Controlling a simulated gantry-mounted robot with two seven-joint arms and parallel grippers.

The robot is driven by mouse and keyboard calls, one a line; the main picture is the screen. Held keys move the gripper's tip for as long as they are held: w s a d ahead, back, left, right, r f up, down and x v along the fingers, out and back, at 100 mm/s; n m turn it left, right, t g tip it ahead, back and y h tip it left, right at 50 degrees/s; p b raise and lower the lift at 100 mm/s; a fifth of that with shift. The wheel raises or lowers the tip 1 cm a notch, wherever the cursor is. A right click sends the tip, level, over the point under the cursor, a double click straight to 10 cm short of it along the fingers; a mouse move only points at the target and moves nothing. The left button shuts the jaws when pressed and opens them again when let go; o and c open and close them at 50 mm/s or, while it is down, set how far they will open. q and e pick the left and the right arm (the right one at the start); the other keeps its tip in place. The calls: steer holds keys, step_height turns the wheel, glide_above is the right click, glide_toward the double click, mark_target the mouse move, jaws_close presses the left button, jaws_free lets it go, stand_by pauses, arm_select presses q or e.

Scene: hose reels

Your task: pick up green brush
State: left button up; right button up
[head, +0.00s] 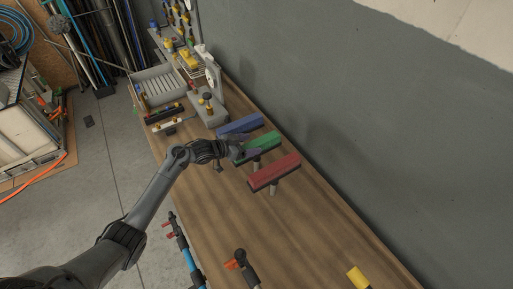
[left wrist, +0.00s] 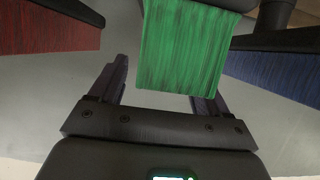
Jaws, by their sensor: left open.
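The green brush (head: 262,145) stands on the wooden workbench between the blue and red brushes. In the left wrist view the green bristles (left wrist: 182,45) hang just beyond and between the fingers. My left gripper (head: 236,150) is at the left end of the green brush. It is open, with its fingers (left wrist: 165,90) apart at either side of the bristles; I cannot tell whether they touch. Part of the green brush's near end is hidden by the gripper in the head view. My right gripper is in neither view.
The red brush (head: 275,172) is close on one side and the blue brush (head: 240,124) on the other. A grey machine (head: 207,108) and a tray (head: 158,88) stand farther back. A grey wall (head: 330,100) borders the bench. Bare bench (head: 225,215) lies in front.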

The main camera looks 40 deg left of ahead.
arm_select(q)
steer(key=shift+x, duration=1.15)
steer(key=shift+c, duration=0.2)
steer(key=c, duration=1.2)
